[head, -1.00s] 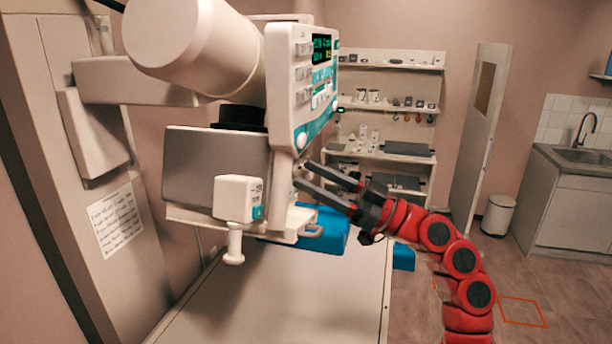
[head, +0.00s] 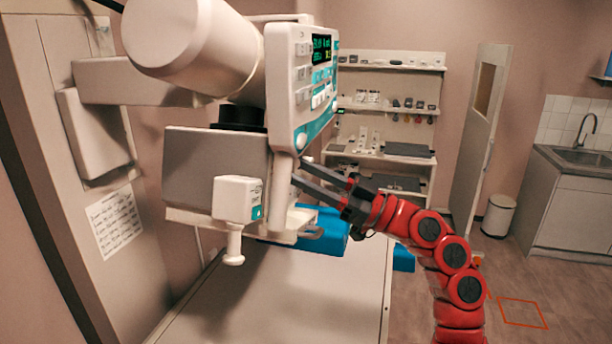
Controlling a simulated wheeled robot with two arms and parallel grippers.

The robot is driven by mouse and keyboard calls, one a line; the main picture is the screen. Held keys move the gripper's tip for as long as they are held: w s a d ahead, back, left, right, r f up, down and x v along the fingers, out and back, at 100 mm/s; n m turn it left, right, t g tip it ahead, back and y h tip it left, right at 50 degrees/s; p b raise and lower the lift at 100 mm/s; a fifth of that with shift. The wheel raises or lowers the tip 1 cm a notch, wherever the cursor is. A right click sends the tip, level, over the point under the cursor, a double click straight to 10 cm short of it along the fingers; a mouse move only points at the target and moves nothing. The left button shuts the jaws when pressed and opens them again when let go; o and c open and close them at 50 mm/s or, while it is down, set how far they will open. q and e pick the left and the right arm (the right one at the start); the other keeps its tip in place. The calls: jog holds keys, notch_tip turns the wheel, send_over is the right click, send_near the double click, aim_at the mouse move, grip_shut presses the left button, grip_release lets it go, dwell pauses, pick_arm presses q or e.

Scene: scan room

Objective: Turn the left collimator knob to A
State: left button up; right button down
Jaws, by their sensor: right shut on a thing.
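The collimator is the grey box (head: 205,172) under the white tube head, with a tilted control panel (head: 305,85) above its front. My right gripper (head: 298,171) comes in from the right below the panel. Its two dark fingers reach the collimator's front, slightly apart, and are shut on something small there. The left collimator knob is not clearly visible; it seems to be at the fingertips, hidden by the white post (head: 281,185) and the fingers. The letter it points to cannot be read. My left gripper is not in view.
A white handle unit (head: 237,200) hangs at the collimator's near corner. The pale table (head: 280,295) is clear in front. Shelves (head: 390,105) stand behind.

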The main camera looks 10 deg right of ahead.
jog(key=shift+f+n+g+b, duration=0.2)
jog(key=shift+n+g+b, duration=0.15)
jog(key=shift+n, duration=0.25)
jog(key=n, duration=0.1)
jog(key=n+g+b, duration=0.1)
jog(key=n, duration=0.1)
jog(key=shift+w+r+g+y, duration=0.1)
jog(key=shift+w+g+y, duration=0.1)
jog(key=shift+g+y, duration=0.1)
jog(key=shift+r+n+g, duration=0.1)
jog(key=shift+n+g, duration=0.65)
jog(key=shift+n, duration=1.05)
jog(key=c, duration=0.7)
grip_release()
jog(key=shift+d, duration=0.15)
jog(key=v, duration=1.7)
jog(key=shift+d+r, duration=0.1)
jog(key=shift+d, duration=0.05)
